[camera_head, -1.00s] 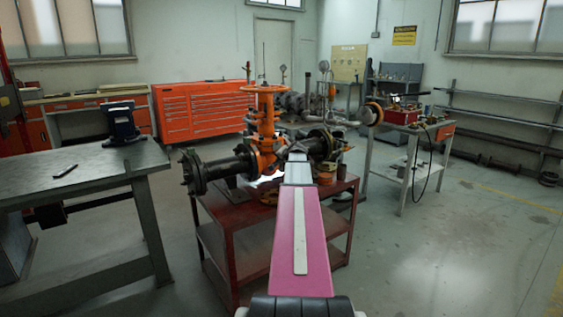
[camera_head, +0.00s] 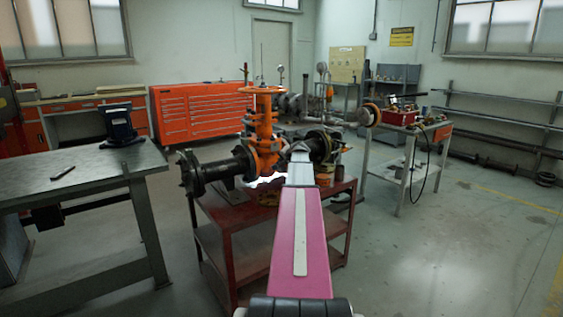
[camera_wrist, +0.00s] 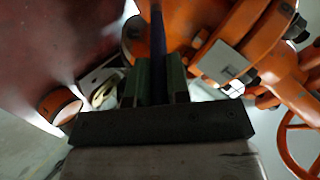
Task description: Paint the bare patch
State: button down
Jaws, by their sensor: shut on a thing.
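The orange gate valve (camera_head: 265,125) stands on the red cart, with dark flanged pipe on both sides. In the wrist view its orange body (camera_wrist: 240,30) fills the upper right, with a pale grey rectangular patch (camera_wrist: 222,62) on it. I cannot tell if this is bare metal or a plate. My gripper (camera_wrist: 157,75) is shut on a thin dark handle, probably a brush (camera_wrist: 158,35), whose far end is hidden. In the head view my gripper (camera_head: 300,152) is close in front of the valve, its tip hard to make out. Brush contact with the valve cannot be seen.
The red cart (camera_head: 235,218) holds the valve. In the wrist view an orange-topped round thing (camera_wrist: 60,105) lies at left. A workbench (camera_head: 80,178) stands left, an orange tool cabinet (camera_head: 200,112) behind, a small table (camera_head: 415,131) right.

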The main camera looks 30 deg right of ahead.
jog(key=d, duration=0.3)
jog(key=shift+w, duration=0.2)
jog(key=shift+a, duration=0.1)
jog(key=a, duration=0.4)
jog(key=a+r, duration=0.1)
jog(key=shift+s+a, duration=0.25)
jog(key=shift+a, duration=0.15)
dwell(3.0)
